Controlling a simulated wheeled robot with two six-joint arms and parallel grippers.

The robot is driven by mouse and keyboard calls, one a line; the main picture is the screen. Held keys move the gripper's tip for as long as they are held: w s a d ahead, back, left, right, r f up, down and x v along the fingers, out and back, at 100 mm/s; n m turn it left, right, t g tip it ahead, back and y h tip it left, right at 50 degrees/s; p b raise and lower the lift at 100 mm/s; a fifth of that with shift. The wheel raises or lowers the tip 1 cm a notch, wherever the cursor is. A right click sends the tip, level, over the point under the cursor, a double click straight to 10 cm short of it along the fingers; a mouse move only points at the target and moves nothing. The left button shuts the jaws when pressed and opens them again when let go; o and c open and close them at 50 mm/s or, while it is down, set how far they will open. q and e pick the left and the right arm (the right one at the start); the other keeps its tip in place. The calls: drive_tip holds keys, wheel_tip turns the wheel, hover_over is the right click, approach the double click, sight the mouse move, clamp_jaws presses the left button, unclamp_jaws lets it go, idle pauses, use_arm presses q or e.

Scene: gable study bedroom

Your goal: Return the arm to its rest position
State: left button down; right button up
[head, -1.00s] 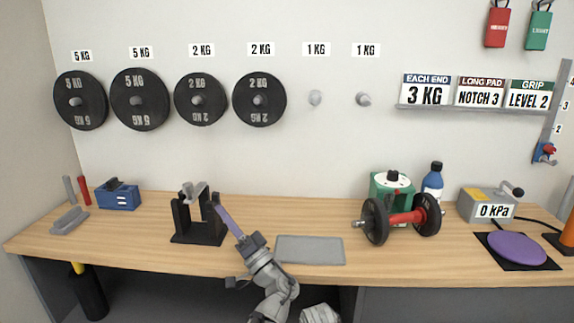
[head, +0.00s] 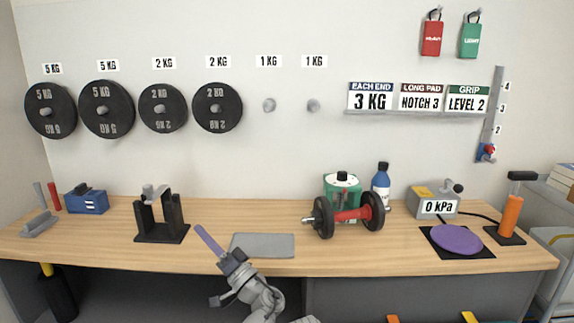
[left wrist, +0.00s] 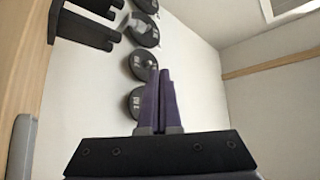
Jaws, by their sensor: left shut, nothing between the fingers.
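My left arm comes up from the bottom middle of the head view. Its left gripper (head: 198,229) has long purple fingers that are shut and empty. The fingertips are over the desk's front part, right of the black stand (head: 163,233) and apart from it. The grey flat pad (head: 263,245) lies just right of the fingers. In the left wrist view the shut purple fingers (left wrist: 158,76) point toward the wall, with nothing between them. My right gripper does not show.
The wooden desk (head: 110,250) holds a blue box (head: 87,202), a red-handled dumbbell (head: 352,215), a blue bottle (head: 380,188), a pressure gauge box (head: 432,205) and a purple disc (head: 456,239). Black weight plates (head: 107,110) hang on the wall. Free desk shows left of the stand.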

use_arm(q)
drive_tip(key=s+f+g+h, duration=0.4)
drive_tip(key=f+g+h, duration=0.1)
drive_tip(key=f, duration=0.6)
drive_tip(key=s+f+g+h, duration=0.4)
drive_tip(key=f, duration=0.7)
drive_tip(key=s+d+f+m+g+h, duration=0.5)
drive_tip(key=s+d+f+h, duration=0.45)
drive_tip(key=s+d, duration=0.35)
wheel_tip(320, 180, up, 36)
drive_tip(key=w+d+p, duration=0.1)
drive_tip(key=p, duration=3.5)
drive_tip(key=shift+w+n+p, duration=0.3)
drive_tip(key=shift+f, duration=0.1)
